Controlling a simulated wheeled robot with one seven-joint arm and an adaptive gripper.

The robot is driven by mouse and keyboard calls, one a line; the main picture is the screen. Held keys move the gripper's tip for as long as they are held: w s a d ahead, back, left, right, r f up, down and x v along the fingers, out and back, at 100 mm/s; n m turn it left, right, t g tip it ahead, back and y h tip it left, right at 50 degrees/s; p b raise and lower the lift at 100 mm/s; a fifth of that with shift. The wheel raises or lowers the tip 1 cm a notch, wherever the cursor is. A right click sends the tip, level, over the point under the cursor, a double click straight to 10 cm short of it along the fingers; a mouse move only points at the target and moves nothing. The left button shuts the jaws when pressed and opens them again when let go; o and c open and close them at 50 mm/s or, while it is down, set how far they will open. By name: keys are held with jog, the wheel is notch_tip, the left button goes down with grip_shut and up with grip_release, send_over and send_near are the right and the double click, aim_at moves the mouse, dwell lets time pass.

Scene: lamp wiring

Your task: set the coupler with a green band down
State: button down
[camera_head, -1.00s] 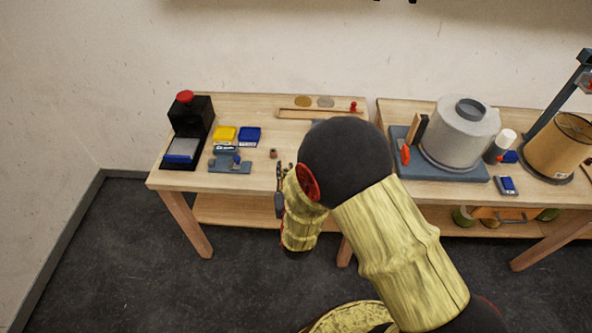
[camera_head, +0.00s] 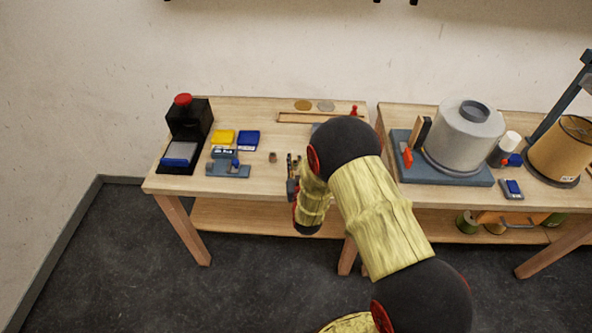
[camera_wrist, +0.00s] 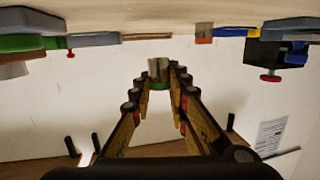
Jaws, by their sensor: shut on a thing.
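In the wrist view, which is upside down, the coupler (camera_wrist: 158,70) is a small greyish-brown cylinder with a green band (camera_wrist: 158,88). My gripper (camera_wrist: 159,80) is shut on it, with one finger on each side. The coupler shows apart from the table surface in that view, but its exact height is unclear. In the head view, my gripper (camera_head: 293,167) is over the front right part of the left workbench (camera_head: 240,187). I cannot make out the held coupler there.
A small brown cylinder (camera_head: 272,157) stands just left of my gripper.

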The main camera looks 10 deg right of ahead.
aim_at(296, 168)
jog(key=shift+w+d+f, duration=0.15)
jog(key=shift+w+f, duration=0.1)
jog(key=shift+f, duration=0.1)
jog(key=shift+w+d+f+b, duration=0.1)
jog(key=shift+w+f+b, duration=0.1)
jog(key=shift+f+b, duration=0.5)
jog(key=shift+w+d+f+b, duration=0.15)
jog(key=shift+f+b, duration=0.1)
jog(key=shift+f, duration=0.75)
jog(key=shift+a, duration=0.1)
jog(key=shift+f, duration=0.2)
jog(key=c, duration=1.8)
grip_release()
jog(key=shift+o, duration=0.4)
